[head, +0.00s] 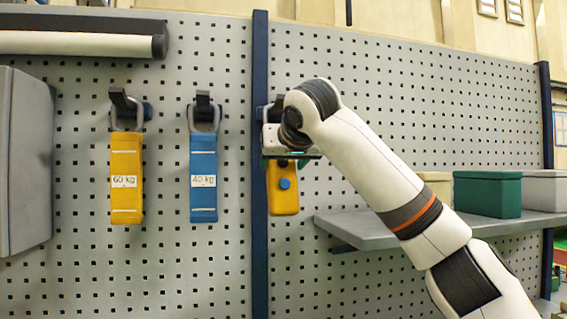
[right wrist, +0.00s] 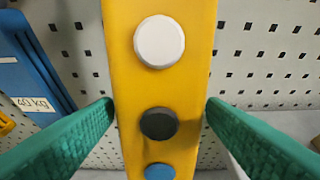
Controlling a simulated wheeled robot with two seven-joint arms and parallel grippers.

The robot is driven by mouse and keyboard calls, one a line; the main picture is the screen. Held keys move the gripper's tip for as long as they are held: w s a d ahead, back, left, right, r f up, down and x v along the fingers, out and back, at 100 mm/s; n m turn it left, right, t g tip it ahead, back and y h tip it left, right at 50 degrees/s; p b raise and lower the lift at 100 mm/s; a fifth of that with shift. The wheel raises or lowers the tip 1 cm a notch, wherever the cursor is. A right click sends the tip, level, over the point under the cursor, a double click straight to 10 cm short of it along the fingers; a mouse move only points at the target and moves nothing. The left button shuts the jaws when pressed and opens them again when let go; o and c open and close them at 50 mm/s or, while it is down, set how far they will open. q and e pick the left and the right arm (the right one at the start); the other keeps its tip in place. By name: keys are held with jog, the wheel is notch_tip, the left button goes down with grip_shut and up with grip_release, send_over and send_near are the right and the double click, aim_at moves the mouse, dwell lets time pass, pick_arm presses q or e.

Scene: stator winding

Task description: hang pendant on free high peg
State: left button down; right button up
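The yellow pendant (head: 284,197) with round buttons is upright in front of the pegboard, at the dark post. Its upper part is hidden behind my right gripper (head: 290,155). In the right wrist view the pendant (right wrist: 160,90) shows white, black and blue buttons, and my green fingers meet its two side edges. A dark peg with a grey loop (head: 268,110) shows partly beside my wrist; whether the pendant hangs on it is hidden. Two other high pegs, the left peg (head: 121,98) and the middle peg (head: 203,100), carry slings. My left gripper is out of view.
A yellow 60 kg sling (head: 126,200) and a blue 40 kg sling (head: 203,160) hang left of the pendant. A grey shelf (head: 365,233) with a green bin (head: 487,195) is at the right. A grey box (head: 25,160) juts out at far left.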

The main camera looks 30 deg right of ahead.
jog(key=shift+o, duration=1.2)
jog(key=shift+s, duration=0.1)
jog(key=shift+f, duration=0.1)
jog(key=b+v, duration=0.5)
jog(key=v, duration=0.7)
jog(key=shift+b, duration=0.35)
